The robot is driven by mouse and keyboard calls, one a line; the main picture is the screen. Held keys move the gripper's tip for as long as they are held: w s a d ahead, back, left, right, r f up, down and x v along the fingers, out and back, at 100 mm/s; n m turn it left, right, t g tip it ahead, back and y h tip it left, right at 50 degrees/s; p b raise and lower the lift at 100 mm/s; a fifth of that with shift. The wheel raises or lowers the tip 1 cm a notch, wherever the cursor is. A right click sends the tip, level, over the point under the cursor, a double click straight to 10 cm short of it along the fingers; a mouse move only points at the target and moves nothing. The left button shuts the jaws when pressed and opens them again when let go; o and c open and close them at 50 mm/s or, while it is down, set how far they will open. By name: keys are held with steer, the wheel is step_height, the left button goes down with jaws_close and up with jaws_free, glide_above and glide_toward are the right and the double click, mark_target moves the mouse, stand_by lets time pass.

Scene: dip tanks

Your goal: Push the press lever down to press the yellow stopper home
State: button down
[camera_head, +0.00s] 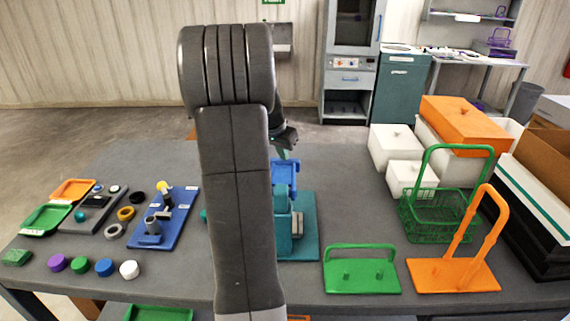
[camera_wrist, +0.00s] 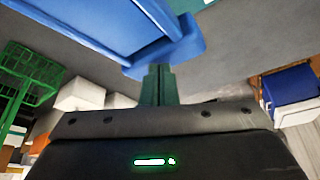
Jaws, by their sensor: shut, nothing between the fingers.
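The press is a teal stand (camera_head: 308,225) on the table, partly hidden behind my arm in the head view. Its blue lever (camera_head: 286,172) stands up at the top of the stand. The blue lever also fills the top of the wrist view (camera_wrist: 95,25). My gripper (camera_head: 284,153) is shut and empty, its fingers pointing down at the top end of the lever. In the wrist view the closed green fingertips (camera_wrist: 158,72) are right at the lever's blue end; I cannot tell whether they touch. I cannot make out a yellow stopper in the press.
A blue board (camera_head: 180,215) with posts and a small yellow piece (camera_head: 163,187) lies left of my arm. Caps and rings lie farther left. A green handled plate (camera_head: 362,280), an orange handled plate (camera_head: 455,276) and a green basket (camera_head: 440,215) stand right.

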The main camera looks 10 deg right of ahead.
step_height(320, 180, up, 10)
steer(key=p, duration=0.6)
steer(key=shift+r, duration=0.2)
steer(key=shift+f, duration=0.15)
stand_by(0.4)
steer(key=shift+f+b, duration=2.7)
steer(key=shift+f, duration=1.6)
